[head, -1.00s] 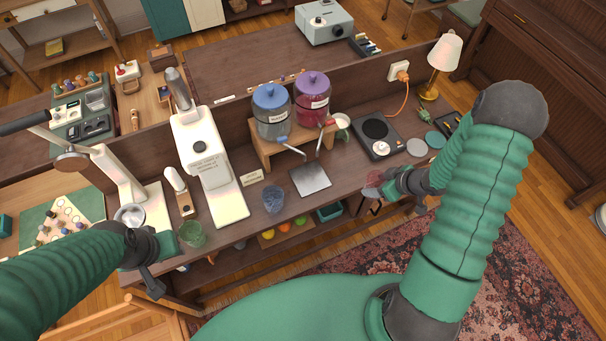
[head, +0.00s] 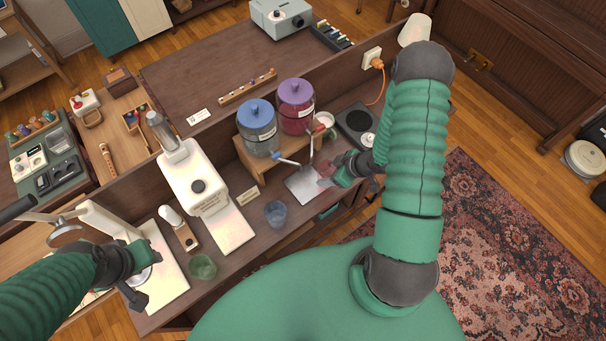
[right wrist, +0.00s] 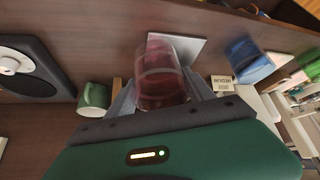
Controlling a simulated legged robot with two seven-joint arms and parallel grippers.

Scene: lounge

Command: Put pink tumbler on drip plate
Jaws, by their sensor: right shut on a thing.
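The pink tumbler (head: 326,169) is held in my right gripper (head: 334,176), which is shut on it. In the right wrist view the see-through pink tumbler (right wrist: 160,75) stands between the two fingers. The drip plate (head: 301,190) is a flat silver square on the counter in front of the dispensers. The tumbler is at the plate's right side, and part of the plate (right wrist: 190,50) shows beyond it in the wrist view. I cannot tell whether they touch. My left gripper (head: 135,284) is over the counter's left end; its finger gap is unclear.
Blue-lidded (head: 258,130) and purple-lidded (head: 296,106) dispensers on a wooden stand rise behind the plate, with taps reaching forward. A blue tumbler (head: 275,213) and a green tumbler (head: 203,268) stand to the left. A green mug (right wrist: 94,98) shows in the wrist view.

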